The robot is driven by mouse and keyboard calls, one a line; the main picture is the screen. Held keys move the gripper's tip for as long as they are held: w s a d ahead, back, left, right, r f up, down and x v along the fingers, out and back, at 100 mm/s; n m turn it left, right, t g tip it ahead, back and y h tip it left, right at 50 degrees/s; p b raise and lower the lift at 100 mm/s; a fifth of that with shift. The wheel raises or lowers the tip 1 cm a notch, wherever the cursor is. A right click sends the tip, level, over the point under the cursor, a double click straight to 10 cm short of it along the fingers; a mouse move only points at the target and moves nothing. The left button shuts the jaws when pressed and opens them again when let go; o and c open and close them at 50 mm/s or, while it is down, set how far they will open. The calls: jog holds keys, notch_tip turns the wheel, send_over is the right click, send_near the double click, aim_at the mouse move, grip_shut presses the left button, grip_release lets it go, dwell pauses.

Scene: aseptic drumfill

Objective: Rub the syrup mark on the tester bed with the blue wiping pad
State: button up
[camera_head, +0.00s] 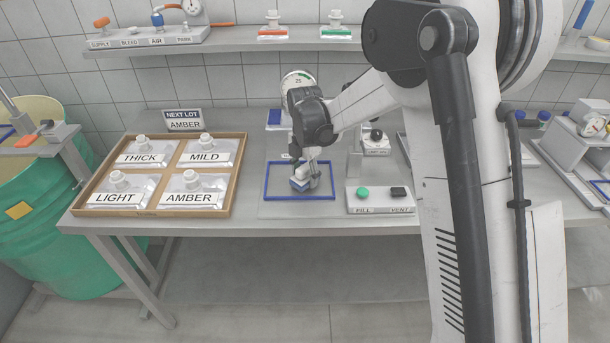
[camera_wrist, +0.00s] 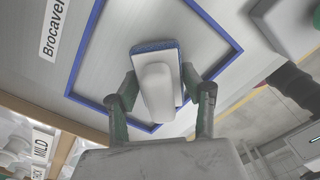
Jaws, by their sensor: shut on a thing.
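The blue wiping pad (camera_wrist: 156,46) has a white handle (camera_wrist: 157,88) on top of a blue-edged base. My gripper (camera_wrist: 160,88) is shut on the handle, with one finger on each side. In the head view my gripper (camera_head: 305,176) holds the pad (camera_head: 299,184) low at the tester bed, inside its blue rectangular frame (camera_head: 318,199). The bed (camera_wrist: 117,62) is a pale grey plate. I cannot tell whether the pad touches it. No syrup mark shows; the pad and gripper cover part of the bed.
A box with FILL and VENT buttons (camera_head: 379,200) stands right of the blue frame. A wooden tray (camera_head: 231,180) of labelled pouches lies to the left. A dial gauge (camera_head: 297,84) stands behind. The bed's front part is clear.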

jog(key=shift+f+b, duration=0.4)
jog(key=shift+f, duration=0.15)
jog(key=shift+d, duration=0.1)
jog(key=shift+d+r+b, duration=0.1)
jog(key=shift+d+b, duration=0.25)
jog(key=shift+d, duration=1.35)
jog(key=shift+d+b, duration=0.1)
jog(key=shift+b, duration=0.25)
jog(key=shift+c, duration=0.4)
jog(key=shift+a+b, duration=0.35)
jog(key=shift+a, duration=1.5)
